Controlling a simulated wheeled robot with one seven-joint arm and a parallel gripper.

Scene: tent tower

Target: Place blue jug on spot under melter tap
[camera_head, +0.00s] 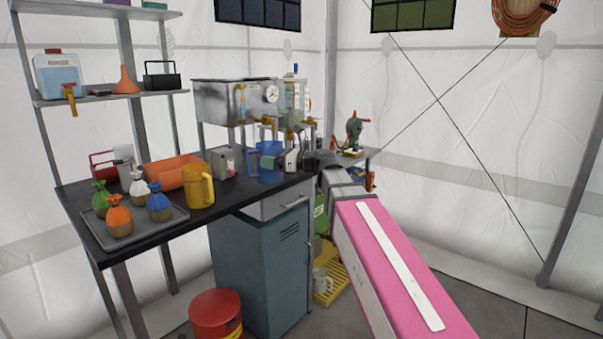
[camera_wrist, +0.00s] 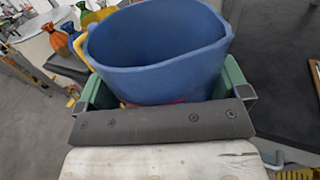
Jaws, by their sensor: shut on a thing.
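The blue jug (camera_head: 265,165) is at the back of the black bench in the head view, below the front of the steel melter tank (camera_head: 228,101). A brass-coloured tap (camera_head: 267,121) shows above the jug. My gripper (camera_head: 274,162) reaches in from the right and is shut on the jug. In the wrist view the blue jug (camera_wrist: 155,60) is upright, its open mouth towards the camera, between the green fingers of my gripper (camera_wrist: 165,88). The spot under the tap is hidden, and I cannot tell whether the jug's base touches the bench.
A metal tray (camera_head: 170,221) holds several tied bags at the front left. Bare bench (camera_head: 245,193) lies before the jug.

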